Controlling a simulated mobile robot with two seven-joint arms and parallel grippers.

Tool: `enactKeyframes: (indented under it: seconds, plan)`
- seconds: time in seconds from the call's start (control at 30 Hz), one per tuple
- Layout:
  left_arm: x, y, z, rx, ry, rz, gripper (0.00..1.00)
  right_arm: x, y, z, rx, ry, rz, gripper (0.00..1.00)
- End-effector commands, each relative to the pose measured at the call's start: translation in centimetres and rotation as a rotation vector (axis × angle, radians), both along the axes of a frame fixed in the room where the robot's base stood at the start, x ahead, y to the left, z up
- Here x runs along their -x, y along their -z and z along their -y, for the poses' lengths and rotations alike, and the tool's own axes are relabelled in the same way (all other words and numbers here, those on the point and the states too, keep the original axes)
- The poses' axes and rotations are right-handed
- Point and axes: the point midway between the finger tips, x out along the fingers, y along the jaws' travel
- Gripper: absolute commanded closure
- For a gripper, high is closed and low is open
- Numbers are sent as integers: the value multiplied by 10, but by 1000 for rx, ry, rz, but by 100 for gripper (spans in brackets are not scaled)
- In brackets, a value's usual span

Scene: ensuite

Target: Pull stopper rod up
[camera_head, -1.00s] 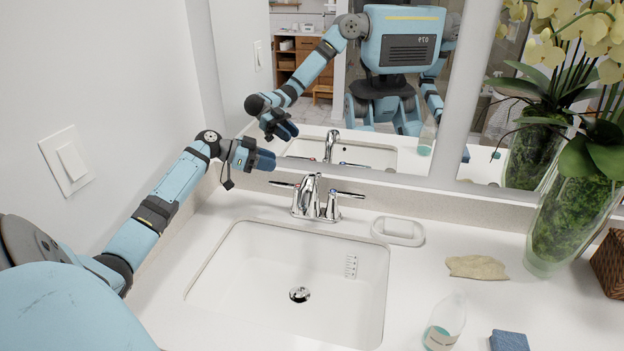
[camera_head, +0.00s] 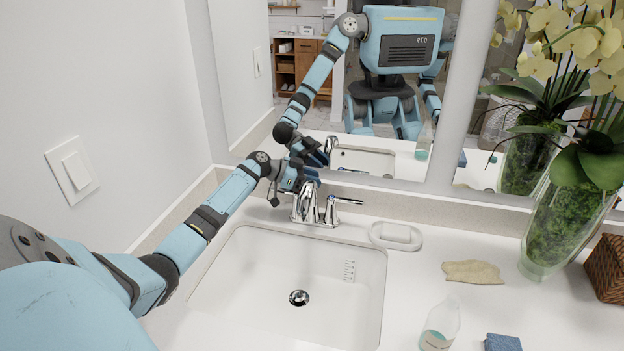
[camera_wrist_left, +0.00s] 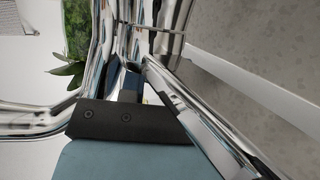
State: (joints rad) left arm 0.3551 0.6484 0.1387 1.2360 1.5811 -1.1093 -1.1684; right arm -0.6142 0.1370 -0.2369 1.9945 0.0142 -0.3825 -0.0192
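The chrome faucet (camera_head: 309,205) stands behind the sink, its right handle clear and its left side covered by my left gripper. My left gripper (camera_head: 303,178) is at the upper back left of the faucet, close to it. In the left wrist view, chrome faucet parts (camera_wrist_left: 35,121) surround the dark gripper finger (camera_wrist_left: 118,117). I cannot make out the stopper rod with certainty; the space behind the faucet is mostly hidden. The finger gap is not clear. The round drain stopper (camera_head: 299,298) sits in the sink bottom. My right gripper is not in view.
The white sink (camera_head: 250,275) is empty. A soap dish (camera_head: 396,235), tan cloth (camera_head: 473,272), bottle (camera_head: 440,325) and blue sponge (camera_head: 503,342) lie to the right. A glass vase (camera_head: 568,225) stands farther right. The mirror (camera_head: 390,160) is close behind the faucet.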

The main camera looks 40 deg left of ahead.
Motion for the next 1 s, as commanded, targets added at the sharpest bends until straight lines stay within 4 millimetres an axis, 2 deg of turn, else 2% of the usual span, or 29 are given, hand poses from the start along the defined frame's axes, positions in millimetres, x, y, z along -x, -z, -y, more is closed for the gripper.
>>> enactKeyframes:
  seconds: [0.17, 0.3, 0.5, 0.73, 0.97, 1.0]
  plan:
    - [0, 0, 0, 0, 0, 0, 70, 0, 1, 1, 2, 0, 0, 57]
    - [0, 0, 0, 0, 0, 0, 100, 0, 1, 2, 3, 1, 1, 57]
    - [0, -3, 0, 0, 0, 1, 100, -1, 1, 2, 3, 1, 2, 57]
    - [1, -29, -1, -1, 0, 2, 100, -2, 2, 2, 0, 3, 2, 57]
    - [0, -31, -1, 1, -1, 3, 100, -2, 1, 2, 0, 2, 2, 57]
    - [0, -31, -1, 1, -2, 4, 71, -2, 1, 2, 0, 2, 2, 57]
